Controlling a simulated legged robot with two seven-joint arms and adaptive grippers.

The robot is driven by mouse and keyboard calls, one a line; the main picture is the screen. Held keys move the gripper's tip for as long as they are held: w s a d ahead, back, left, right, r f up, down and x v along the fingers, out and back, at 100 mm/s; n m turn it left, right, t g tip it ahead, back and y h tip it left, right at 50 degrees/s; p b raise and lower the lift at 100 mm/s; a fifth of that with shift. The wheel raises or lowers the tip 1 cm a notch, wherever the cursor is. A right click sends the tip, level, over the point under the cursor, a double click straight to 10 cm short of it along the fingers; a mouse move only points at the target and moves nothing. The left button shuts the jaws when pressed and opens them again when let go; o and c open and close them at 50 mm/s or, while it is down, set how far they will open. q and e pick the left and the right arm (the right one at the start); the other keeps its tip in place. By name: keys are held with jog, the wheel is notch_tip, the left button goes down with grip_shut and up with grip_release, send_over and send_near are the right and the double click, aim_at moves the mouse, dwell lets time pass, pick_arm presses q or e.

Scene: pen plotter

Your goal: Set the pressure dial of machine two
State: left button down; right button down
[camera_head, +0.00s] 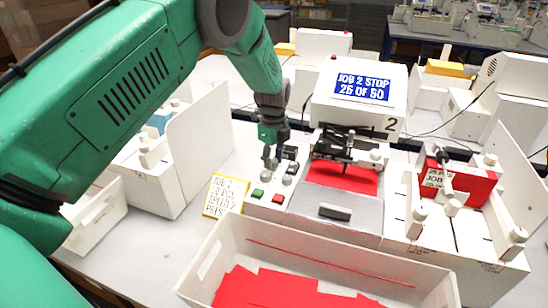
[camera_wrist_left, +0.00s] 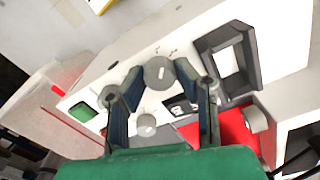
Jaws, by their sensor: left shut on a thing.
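Machine two (camera_head: 328,112) is a white plotter with a "2" on its side and a blue display (camera_head: 362,87) reading "JOB 2 STOP 25 OF 50". Its control panel at left carries small grey knobs, a green button (camera_head: 258,193) and a red button (camera_head: 278,199). My left gripper (camera_head: 271,160) is over this panel. In the left wrist view its fingers are shut on a round grey dial (camera_wrist_left: 158,72). Another grey knob (camera_wrist_left: 146,125) shows nearer, between the finger bases. I cannot read the dial markings. My right gripper is out of view.
A yellow note (camera_head: 226,195) beside the panel starts with "JOB 2" and mentions speed; its last line is hard to read. A white bin (camera_head: 330,245) with red sheets stands in front. Red cards (camera_head: 462,187) sit in a white holder at right.

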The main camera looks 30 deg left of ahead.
pick_arm(q)
jog(key=shift+w+r+n+p, duration=0.15)
jog(key=shift+n+p, duration=0.2)
jog(key=shift+n, duration=1.55)
jog(key=c, duration=1.3)
grip_release()
jog(key=shift+o, duration=0.2)
